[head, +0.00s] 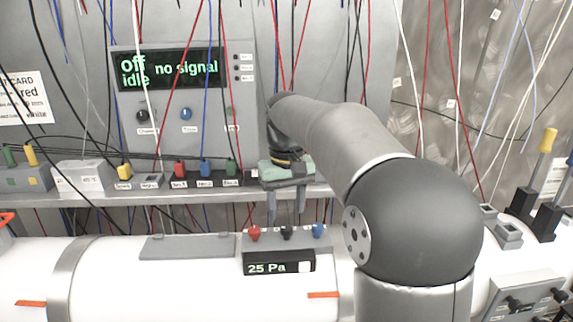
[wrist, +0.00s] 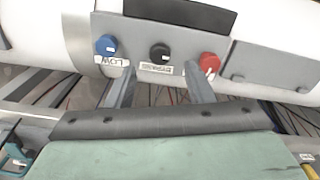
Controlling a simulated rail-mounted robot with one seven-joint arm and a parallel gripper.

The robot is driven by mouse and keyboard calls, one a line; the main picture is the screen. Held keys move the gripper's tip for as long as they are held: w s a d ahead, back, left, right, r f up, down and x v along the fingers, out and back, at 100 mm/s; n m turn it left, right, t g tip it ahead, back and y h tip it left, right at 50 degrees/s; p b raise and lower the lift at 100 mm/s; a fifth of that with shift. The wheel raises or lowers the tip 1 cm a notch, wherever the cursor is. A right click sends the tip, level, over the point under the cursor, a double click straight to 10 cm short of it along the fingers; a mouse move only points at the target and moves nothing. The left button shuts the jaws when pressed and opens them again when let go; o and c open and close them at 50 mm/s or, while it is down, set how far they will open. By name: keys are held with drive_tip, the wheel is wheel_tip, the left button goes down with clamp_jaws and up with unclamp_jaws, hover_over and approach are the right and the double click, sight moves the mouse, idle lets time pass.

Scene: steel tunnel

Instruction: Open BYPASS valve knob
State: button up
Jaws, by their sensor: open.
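The BYPASS valve knob is a small black knob in the middle of a row of three. It shows in the head view (head: 287,232) and, above its BYPASS label, in the wrist view (wrist: 160,52). A blue knob (wrist: 106,44) labelled LOW and a red knob (wrist: 209,62) flank it. My gripper (head: 286,217) is open, fingers pointing down, just above the black knob in the head view. In the wrist view its fingertips (wrist: 160,70) lie to either side of the BYPASS label, apart from the knob. Nothing is between the fingers.
The knobs sit on a grey box on a white pipe (head: 110,270), above a display (head: 278,263) reading 25 Pa. A shelf (head: 210,192) with several coloured plugs runs behind. Wires hang in front of the back panel, whose screen (head: 172,68) reads "Off idle no signal".

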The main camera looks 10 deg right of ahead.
sight(287, 228)
wheel_tip(287, 228, up, 12)
drive_tip(key=shift+r+p, duration=0.25)
drive_tip(key=shift+p, duration=0.05)
drive_tip(key=s+f+m+t, duration=0.1)
drive_tip(key=s+f, duration=2.5)
drive_tip(key=shift+s+f, duration=0.2)
drive_tip(key=shift+f, duration=0.2)
